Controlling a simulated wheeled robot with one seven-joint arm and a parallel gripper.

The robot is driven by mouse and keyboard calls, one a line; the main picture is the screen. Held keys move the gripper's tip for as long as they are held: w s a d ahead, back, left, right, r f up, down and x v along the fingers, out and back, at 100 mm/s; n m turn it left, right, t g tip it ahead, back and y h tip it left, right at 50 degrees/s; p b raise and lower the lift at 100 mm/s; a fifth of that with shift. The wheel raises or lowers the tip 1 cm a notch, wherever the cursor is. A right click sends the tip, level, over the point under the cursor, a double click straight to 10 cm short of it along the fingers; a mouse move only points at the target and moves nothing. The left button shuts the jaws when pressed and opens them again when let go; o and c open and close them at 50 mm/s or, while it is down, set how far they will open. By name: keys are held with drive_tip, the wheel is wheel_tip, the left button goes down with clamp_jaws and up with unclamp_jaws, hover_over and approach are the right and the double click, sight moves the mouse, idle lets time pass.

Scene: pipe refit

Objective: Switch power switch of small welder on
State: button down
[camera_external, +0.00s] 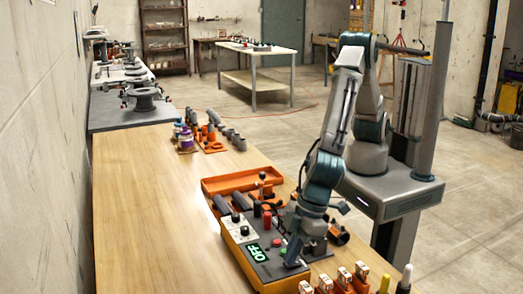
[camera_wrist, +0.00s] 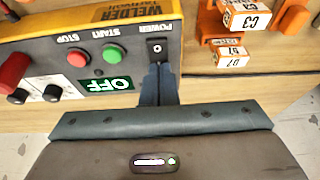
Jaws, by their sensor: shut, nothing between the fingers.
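The small welder (camera_external: 236,240) is an orange box with a grey and white control panel on the wooden table. In the wrist view its panel appears upside down. The black power switch (camera_wrist: 156,47) shows a white round mark beside the word POWER. The lit display (camera_wrist: 109,85) reads OFF in green. The green START button (camera_wrist: 112,54) and red STOP button (camera_wrist: 77,58) sit left of the switch. My gripper (camera_wrist: 157,70) is shut and empty, with its fingertips right at the switch's near edge. I cannot tell whether they touch it.
Orange-and-white labelled boxes (camera_wrist: 247,18) stand right of the switch in the wrist view. Black knobs (camera_wrist: 52,93) and a red plug (camera_wrist: 14,72) stick up at the left. An orange tray (camera_external: 240,180) lies behind the welder. The table's left part is clear.

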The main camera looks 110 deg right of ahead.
idle(0.4)
drive_tip(key=shift+w+d+f+g+p, duration=0.15)
drive_tip(key=shift+g+p, duration=0.25)
drive_tip(key=shift+p, duration=0.25)
drive_tip(key=shift+f, duration=0.1)
drive_tip(key=shift+b, duration=0.3)
drive_tip(key=shift+f, duration=0.1)
drive_tip(key=shift+s+f+b, duration=0.1)
drive_tip(key=shift+s+b, duration=0.45)
drive_tip(key=shift+s, duration=0.4)
drive_tip(key=shift+r, duration=0.2)
